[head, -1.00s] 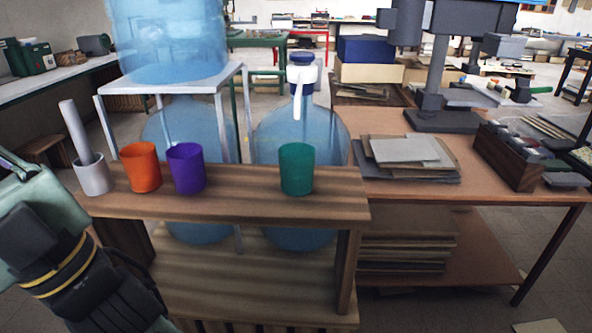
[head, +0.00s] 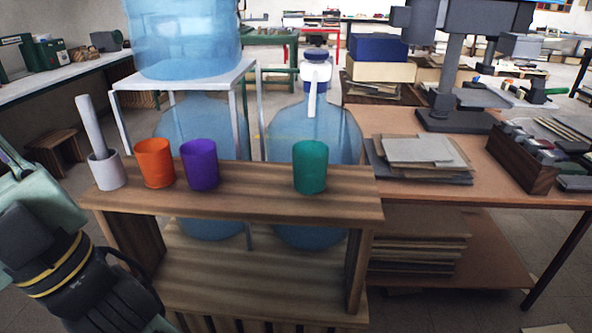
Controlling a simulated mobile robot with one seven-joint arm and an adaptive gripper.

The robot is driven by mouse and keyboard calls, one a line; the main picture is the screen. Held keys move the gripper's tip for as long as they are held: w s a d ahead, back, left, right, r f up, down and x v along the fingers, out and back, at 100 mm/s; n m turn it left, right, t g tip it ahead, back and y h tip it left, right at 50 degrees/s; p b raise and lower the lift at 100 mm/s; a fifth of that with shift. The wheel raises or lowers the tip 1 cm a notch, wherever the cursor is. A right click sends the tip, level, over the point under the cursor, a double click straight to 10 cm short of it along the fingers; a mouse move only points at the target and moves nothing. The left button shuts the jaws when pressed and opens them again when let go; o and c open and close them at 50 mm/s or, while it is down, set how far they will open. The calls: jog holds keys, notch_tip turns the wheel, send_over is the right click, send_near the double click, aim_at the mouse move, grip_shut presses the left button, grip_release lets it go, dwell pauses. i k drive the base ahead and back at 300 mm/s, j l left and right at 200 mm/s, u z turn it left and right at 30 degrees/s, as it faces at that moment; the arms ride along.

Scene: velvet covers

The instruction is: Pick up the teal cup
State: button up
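The teal cup (head: 310,168) stands upright on the right part of a wooden shelf top (head: 255,200). Nothing touches it. An orange cup (head: 154,163) and a purple cup (head: 199,165) stand side by side further left on the same top. My arm shows at the lower left, well to the left of the teal cup and apart from it. I cannot make out the fingertips of my gripper in the head view.
A white mortar with a pestle (head: 107,171) stands at the shelf top's left end. Large blue water bottles (head: 338,132) stand close behind the shelf. To the right, a table (head: 480,180) holds stacked sheets (head: 418,152) and a wooden box (head: 522,160). The top between the purple and teal cups is clear.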

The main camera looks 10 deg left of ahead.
aim_at(310, 168)
jog(key=u, duration=0.45)
jog(key=i+l+u, duration=0.1)
jog(key=u, duration=0.35)
jog(key=l+u, duration=0.15)
jog(key=u, duration=0.3)
jog(key=l+u, duration=0.4)
jog(key=l, duration=0.15)
jog(key=l+u, duration=0.45)
jog(key=k+l+u, duration=0.15)
jog(key=l, duration=0.25)
jog(key=l+u, duration=0.15)
jog(key=l, duration=0.3)
jog(key=k+l+u, duration=0.15)
jog(key=l, duration=0.2)
jog(key=k+l, duration=0.15)
jog(key=l, duration=0.25)
jog(key=k+l, duration=0.15)
jog(key=l, duration=0.25)
jog(key=k+l+u, duration=0.1)
jog(key=l, duration=1.25)
